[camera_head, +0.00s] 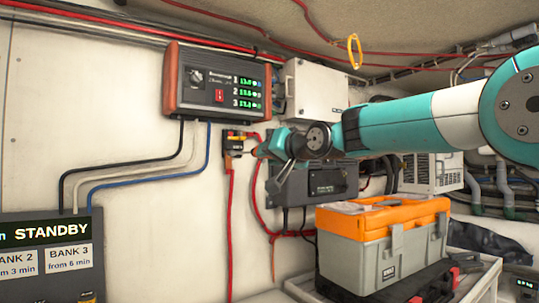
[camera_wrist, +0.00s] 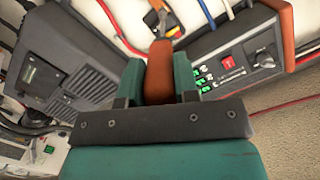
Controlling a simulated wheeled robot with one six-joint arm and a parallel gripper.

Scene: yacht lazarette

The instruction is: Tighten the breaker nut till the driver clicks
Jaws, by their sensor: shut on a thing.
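My gripper (camera_wrist: 158,78) is shut on the orange-brown handle of the driver (camera_wrist: 160,58), which sits between the two teal fingers. In the wrist view the driver points away from me toward the breaker (camera_wrist: 163,22). In the head view my gripper (camera_head: 268,149) is just right of the breaker (camera_head: 234,142), a small dark block with orange-red parts and a red cable on the wall. The nut and the driver's tip are too small and covered to make out, so I cannot tell whether they touch.
A charger (camera_head: 217,82) with green readings hangs above the breaker. A dark grey box (camera_head: 325,183) is mounted below right. A STANDBY display (camera_head: 50,232) is at lower left. An orange-lidded toolbox (camera_head: 380,240) stands at lower right. Red cables hang near my gripper.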

